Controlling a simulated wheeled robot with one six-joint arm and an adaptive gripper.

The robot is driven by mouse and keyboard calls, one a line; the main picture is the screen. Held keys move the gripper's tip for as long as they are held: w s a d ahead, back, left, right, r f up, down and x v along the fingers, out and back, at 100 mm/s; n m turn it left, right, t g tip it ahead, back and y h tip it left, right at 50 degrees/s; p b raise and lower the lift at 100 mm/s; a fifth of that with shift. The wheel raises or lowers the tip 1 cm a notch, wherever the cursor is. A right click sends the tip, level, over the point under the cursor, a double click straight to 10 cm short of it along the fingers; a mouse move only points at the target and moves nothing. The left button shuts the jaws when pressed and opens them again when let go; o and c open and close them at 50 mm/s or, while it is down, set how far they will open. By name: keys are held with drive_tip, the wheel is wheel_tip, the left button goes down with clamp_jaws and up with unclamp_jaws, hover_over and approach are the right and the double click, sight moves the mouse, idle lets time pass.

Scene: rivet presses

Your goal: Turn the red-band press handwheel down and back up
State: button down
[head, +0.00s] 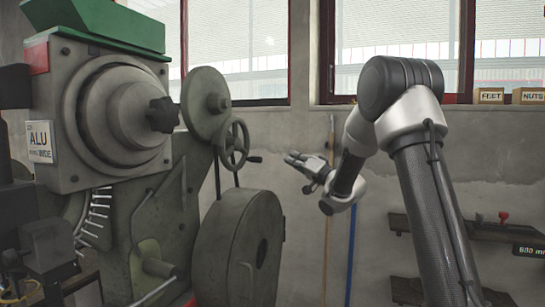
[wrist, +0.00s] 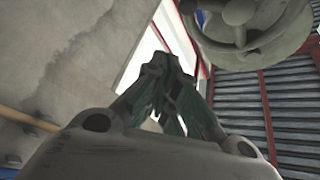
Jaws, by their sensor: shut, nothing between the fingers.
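A grey-green press (head: 100,130) fills the left of the head view. A red band (head: 38,58) shows at its upper left corner, under a green top. A small spoked handwheel (head: 233,145) with a side handle (head: 255,159) stands at the press's right side. My gripper (head: 290,158) is right of the handwheel, apart from it in the picture, fingers pointing left. In the wrist view my gripper (wrist: 165,75) is shut and empty. A round grey wheel-like part (wrist: 240,25) is cut off at the top right there; I cannot tell which wheel it is.
A large drum (head: 240,250) sits below the handwheel and a round disc (head: 206,103) above it. Behind are a bare wall, windows and a blue pole (head: 352,255). A wall shelf (head: 465,230) is at right. Open space lies between the drum and my arm.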

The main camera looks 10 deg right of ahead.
drive_tip(key=w+a+m, duration=0.2)
drive_tip(key=w+a, duration=0.4)
drive_tip(key=a, duration=0.1)
drive_tip(key=shift+r, duration=0.4)
drive_tip(key=shift+a, duration=0.15)
drive_tip(key=shift+s+a+f+m, duration=0.3)
drive_tip(key=shift+f+m, duration=0.1)
drive_tip(key=shift+m, duration=0.2)
drive_tip(key=shift+w, duration=0.1)
